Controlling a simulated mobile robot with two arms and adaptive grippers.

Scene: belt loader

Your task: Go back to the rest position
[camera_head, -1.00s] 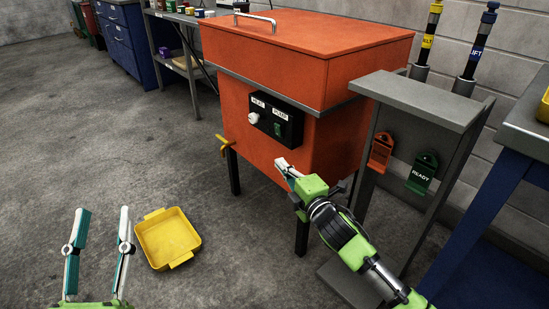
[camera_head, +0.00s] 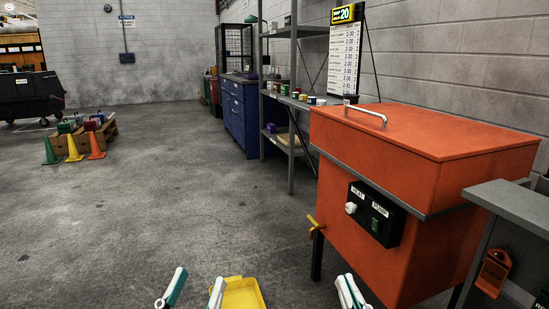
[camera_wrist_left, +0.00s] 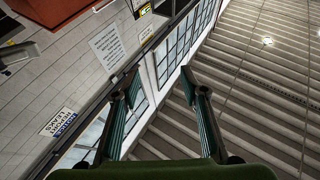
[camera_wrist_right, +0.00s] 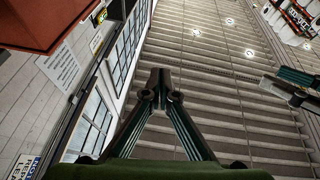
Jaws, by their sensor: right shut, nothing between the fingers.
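My left gripper (camera_head: 191,291) is at the bottom of the head view, its two fingers apart with nothing between them. The left wrist view shows the same spread fingers (camera_wrist_left: 158,85) pointing up toward the wall and ceiling. My right gripper (camera_head: 347,290) is at the bottom of the head view, right of the yellow tray, with its fingers together. In the right wrist view its fingertips (camera_wrist_right: 160,80) meet and hold nothing. The rest of both arms is below the head view.
A yellow tray (camera_head: 243,293) lies on the floor between my grippers. An orange tank (camera_head: 365,240) with a lid handle and grey side shelf (camera_head: 515,203) stands at right. Shelving (camera_head: 291,130) and a blue cabinet (camera_head: 243,115) line the wall. Open floor (camera_head: 150,200) is at left; cones (camera_head: 73,148) stand further off.

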